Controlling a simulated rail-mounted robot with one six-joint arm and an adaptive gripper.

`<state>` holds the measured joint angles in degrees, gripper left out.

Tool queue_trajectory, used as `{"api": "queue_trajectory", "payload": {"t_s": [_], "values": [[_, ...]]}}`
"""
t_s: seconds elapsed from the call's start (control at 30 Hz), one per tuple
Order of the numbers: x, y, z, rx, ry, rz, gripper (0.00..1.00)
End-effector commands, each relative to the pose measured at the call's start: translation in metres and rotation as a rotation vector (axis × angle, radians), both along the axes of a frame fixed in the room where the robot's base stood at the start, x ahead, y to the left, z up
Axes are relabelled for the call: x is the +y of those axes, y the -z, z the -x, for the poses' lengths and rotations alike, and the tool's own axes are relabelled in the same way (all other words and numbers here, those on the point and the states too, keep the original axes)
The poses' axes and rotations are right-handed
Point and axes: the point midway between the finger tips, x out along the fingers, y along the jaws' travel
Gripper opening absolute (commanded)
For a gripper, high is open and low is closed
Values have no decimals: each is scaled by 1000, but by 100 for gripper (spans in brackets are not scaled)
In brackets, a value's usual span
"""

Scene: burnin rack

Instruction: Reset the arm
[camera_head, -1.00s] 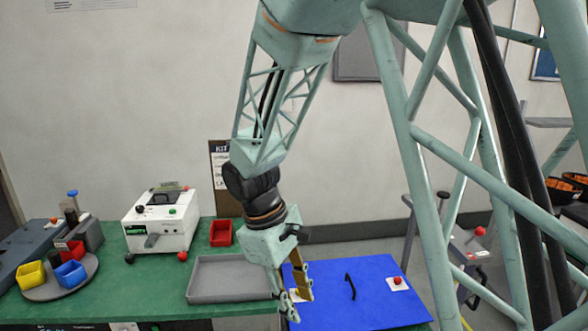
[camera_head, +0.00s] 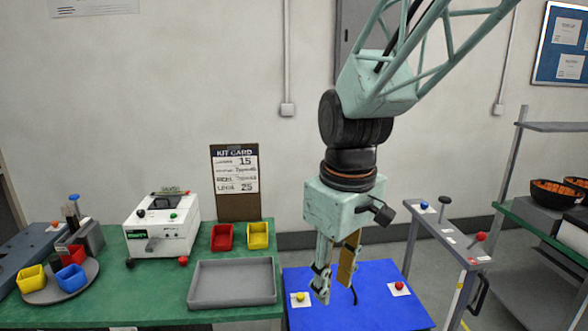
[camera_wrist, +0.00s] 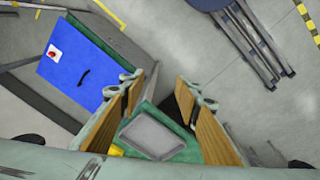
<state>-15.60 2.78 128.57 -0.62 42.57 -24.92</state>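My gripper (camera_head: 335,280) hangs fingers-down from my pale green arm, in front of the blue panel (camera_head: 385,313). In the wrist view my gripper (camera_wrist: 160,88) has its two wood-faced fingers well apart, with nothing between them. Past the fingers, the grey tray (camera_wrist: 153,136) on the green table and the blue panel (camera_wrist: 75,65) show. The fingers seem clear of both.
The green table (camera_head: 160,295) holds a grey tray (camera_head: 232,304), a red bin (camera_head: 222,238), a yellow bin (camera_head: 258,235), a white machine (camera_head: 162,228) and a round platter with small bins. A grey stand with knobs (camera_head: 440,238) is at right.

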Motion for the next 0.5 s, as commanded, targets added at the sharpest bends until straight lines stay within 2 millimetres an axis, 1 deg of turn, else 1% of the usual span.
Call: {"api": "queue_trajectory", "payload": {"t_s": [0.2,0.5], "values": [[-21,-15,22,-29,79,-18,30],[-48,-29,57,-63,191,-37,30]]}}
